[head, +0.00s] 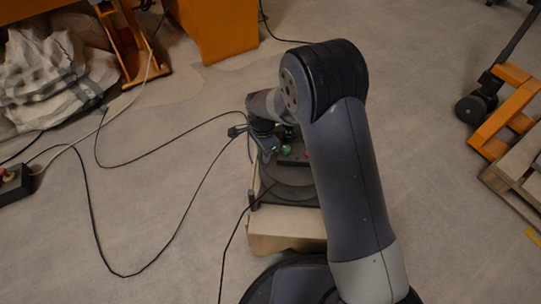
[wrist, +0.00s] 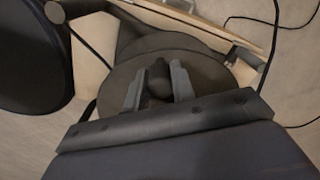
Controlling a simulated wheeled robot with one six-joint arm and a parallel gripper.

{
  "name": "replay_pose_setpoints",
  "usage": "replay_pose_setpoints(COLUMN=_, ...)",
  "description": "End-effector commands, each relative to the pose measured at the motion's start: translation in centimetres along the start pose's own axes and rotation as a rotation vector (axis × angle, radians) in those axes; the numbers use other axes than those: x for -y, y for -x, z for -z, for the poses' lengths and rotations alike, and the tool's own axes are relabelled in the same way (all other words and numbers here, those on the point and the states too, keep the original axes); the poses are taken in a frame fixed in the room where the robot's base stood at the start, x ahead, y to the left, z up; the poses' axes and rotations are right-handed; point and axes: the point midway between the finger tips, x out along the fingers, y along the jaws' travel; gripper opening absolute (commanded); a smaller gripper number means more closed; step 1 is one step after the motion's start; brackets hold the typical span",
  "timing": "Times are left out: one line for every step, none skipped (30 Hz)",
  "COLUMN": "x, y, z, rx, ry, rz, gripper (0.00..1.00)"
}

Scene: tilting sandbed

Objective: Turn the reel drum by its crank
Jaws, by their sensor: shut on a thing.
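The reel drum (head: 285,178) is a dark round disc on a dark base, on top of a pale wooden box (head: 285,232). My arm hides its right side in the head view. In the wrist view the drum's round face (wrist: 206,70) lies right below my gripper (wrist: 159,88). My gripper is shut on the crank's dark rounded knob (wrist: 158,76), with one grey finger on each side of it. In the head view my gripper (head: 270,150) is small and partly hidden at the drum's far side. The rest of the crank is hidden.
A black cable (head: 166,157) loops over the floor left of the box. A dark control box with a red button (head: 10,176) lies at the left edge. Orange furniture (head: 215,28) stands at the back, and an orange wheeled frame (head: 505,110) at the right by a wooden pallet.

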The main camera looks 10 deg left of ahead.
Motion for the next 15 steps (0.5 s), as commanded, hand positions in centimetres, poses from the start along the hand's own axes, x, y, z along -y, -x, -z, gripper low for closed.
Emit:
replay_pose_setpoints(x=0.7, y=0.1, z=0.1, rx=0.0, ry=-0.043, rz=0.002, gripper=0.0)
replay_pose_setpoints(x=1.0, y=0.1, z=0.2, rx=-0.001, ry=-0.072, rz=0.003, gripper=0.0)
replay_pose_setpoints(x=1.4, y=0.1, z=0.3, rx=-0.001, ry=-0.11, rz=0.002, gripper=0.0)
replay_pose_setpoints(x=1.8, y=0.1, z=0.4, rx=-0.001, ry=-0.139, rz=0.002, gripper=0.0)
replay_pose_setpoints(x=2.1, y=0.1, z=0.5, rx=-0.001, ry=-0.167, rz=0.003, gripper=0.0)
replay_pose_setpoints(x=2.6, y=0.1, z=0.7, rx=-0.002, ry=-0.205, rz=0.004, gripper=0.0)
replay_pose_setpoints(x=2.8, y=0.1, z=0.8, rx=-0.002, ry=-0.234, rz=0.002, gripper=0.0)
replay_pose_setpoints(x=3.2, y=0.1, z=0.9, rx=-0.002, ry=-0.262, rz=0.003, gripper=0.0)
replay_pose_setpoints(x=3.6, y=0.1, z=1.1, rx=-0.002, ry=-0.3, rz=0.003, gripper=0.0)
replay_pose_setpoints(x=3.9, y=0.1, z=1.3, rx=-0.002, ry=-0.329, rz=0.004, gripper=0.0)
replay_pose_setpoints(x=4.2, y=0.0, z=1.5, rx=-0.003, ry=-0.357, rz=0.003, gripper=0.0)
replay_pose_setpoints(x=4.6, y=0.1, z=1.7, rx=-0.003, ry=-0.396, rz=0.003, gripper=0.0)
replay_pose_setpoints(x=4.9, y=0.1, z=1.9, rx=-0.003, ry=-0.424, rz=0.003, gripper=0.0)
replay_pose_setpoints(x=5.2, y=0.0, z=2.1, rx=-0.003, ry=-0.453, rz=0.004, gripper=0.0)
replay_pose_setpoints(x=5.5, y=0.0, z=2.4, rx=-0.003, ry=-0.491, rz=0.003, gripper=0.0)
